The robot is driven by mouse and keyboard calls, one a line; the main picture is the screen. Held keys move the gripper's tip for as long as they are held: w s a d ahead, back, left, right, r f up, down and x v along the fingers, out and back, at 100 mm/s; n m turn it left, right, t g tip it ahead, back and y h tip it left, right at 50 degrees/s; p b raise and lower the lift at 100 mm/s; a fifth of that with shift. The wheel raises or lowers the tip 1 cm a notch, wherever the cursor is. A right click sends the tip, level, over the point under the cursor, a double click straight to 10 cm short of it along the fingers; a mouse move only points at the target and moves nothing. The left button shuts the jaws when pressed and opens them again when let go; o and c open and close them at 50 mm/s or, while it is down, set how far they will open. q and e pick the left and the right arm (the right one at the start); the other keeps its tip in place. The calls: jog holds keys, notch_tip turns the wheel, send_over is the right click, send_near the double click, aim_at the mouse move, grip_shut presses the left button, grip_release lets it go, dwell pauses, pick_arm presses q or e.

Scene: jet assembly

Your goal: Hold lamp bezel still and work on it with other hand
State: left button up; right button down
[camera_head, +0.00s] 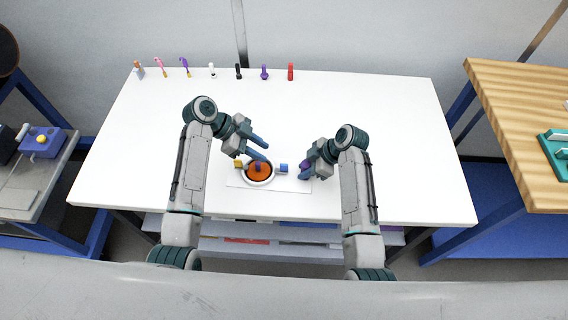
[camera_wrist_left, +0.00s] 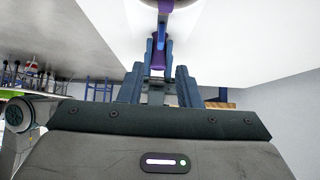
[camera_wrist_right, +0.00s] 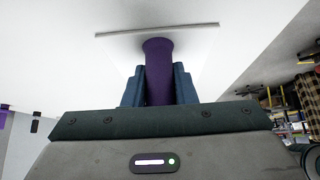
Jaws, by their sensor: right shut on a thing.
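The lamp bezel looks to be the pale ring (camera_head: 247,181) around an orange disc (camera_head: 260,175) on a thin white plate (camera_head: 290,185) near the table's front. A small purple piece (camera_head: 258,167) stands on the disc. My right gripper (camera_head: 303,172) is shut on a purple, rounded part (camera_wrist_right: 158,70), right of the ring. The lower end of that part is close to the plate; I cannot tell whether it touches.
A yellow block (camera_head: 238,163) and a blue block (camera_head: 284,168) flank the ring. Several small tools, including a red one (camera_head: 290,72), stand along the table's back edge. The white table (camera_head: 390,120) is clear at right and middle back. A wooden bench (camera_head: 520,120) stands at right.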

aim_at(283, 164)
pick_arm(q)
jog(key=x, duration=1)
jog(key=shift+f, duration=0.1)
grip_shut()
